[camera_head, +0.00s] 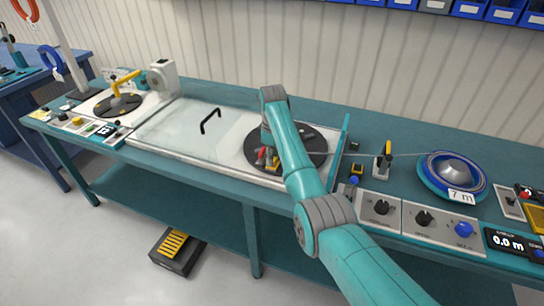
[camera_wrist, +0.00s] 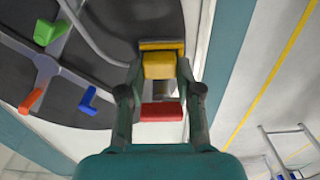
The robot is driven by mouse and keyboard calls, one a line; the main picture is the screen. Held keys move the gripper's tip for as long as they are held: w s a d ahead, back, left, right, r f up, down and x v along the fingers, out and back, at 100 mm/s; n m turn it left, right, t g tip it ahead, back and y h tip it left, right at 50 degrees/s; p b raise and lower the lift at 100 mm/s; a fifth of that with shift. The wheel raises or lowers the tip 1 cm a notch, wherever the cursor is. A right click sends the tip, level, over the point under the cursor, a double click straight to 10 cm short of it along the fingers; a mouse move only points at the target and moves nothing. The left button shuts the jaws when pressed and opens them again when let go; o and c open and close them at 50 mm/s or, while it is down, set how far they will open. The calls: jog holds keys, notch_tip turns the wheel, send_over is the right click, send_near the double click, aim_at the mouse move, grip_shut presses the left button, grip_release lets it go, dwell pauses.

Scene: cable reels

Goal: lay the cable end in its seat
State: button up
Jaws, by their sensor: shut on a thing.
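My gripper (camera_wrist: 160,68) is low over the rim of a dark disc in the wrist view. Its fingers are shut on a yellow block, which looks like the cable end (camera_wrist: 159,66). A grey cable (camera_wrist: 88,36) curves towards it from the upper left. A red block (camera_wrist: 161,111) shows between the fingers, nearer the palm; I cannot tell what it belongs to. In the head view the dark disc (camera_head: 316,147) is partly hidden by my arm. Whether the cable end touches a seat is hidden.
A blue reel (camera_head: 432,178) marked 7 m stands at the right, with a cable running left past a guide post (camera_head: 383,165). Control panels (camera_head: 392,211) line the front edge. A clear cover with a black handle (camera_head: 210,120) lies left of the disc. Coloured pegs (camera_wrist: 50,31) stand on the disc.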

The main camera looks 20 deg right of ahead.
jog(key=o, duration=1.1)
jog(key=shift+o, duration=0.4)
jog(key=shift+o, duration=1.4)
jog(key=shift+r, duration=1)
jog(key=shift+r, duration=2.95)
